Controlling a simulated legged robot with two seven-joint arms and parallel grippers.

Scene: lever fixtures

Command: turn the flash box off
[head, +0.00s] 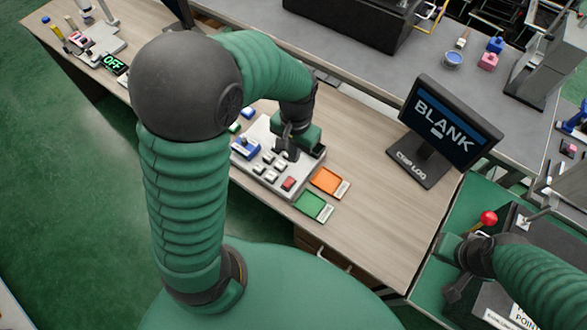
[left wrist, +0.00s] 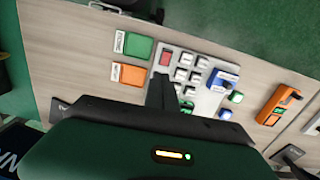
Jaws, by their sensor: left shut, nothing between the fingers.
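No thing in view is readably labelled as the flash box, so I cannot tell which it is. A pale panel (head: 300,184) on the wooden bench carries several grey keys, a red key (head: 289,183) and a blue switch unit (head: 245,147). The blue unit also shows in the left wrist view (left wrist: 223,79). My left gripper (head: 288,152) is shut and empty over the panel's far side, pointing down; its dark fingers (left wrist: 160,95) hide part of the panel.
Orange (head: 327,180) and green (head: 312,205) pads lie beside the panel. A monitor (head: 446,122) reading BLANK stands to the right. An orange unit (left wrist: 279,103) stands beyond the panel in the left wrist view. A red-knobbed lever (head: 488,218) is near my right gripper.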

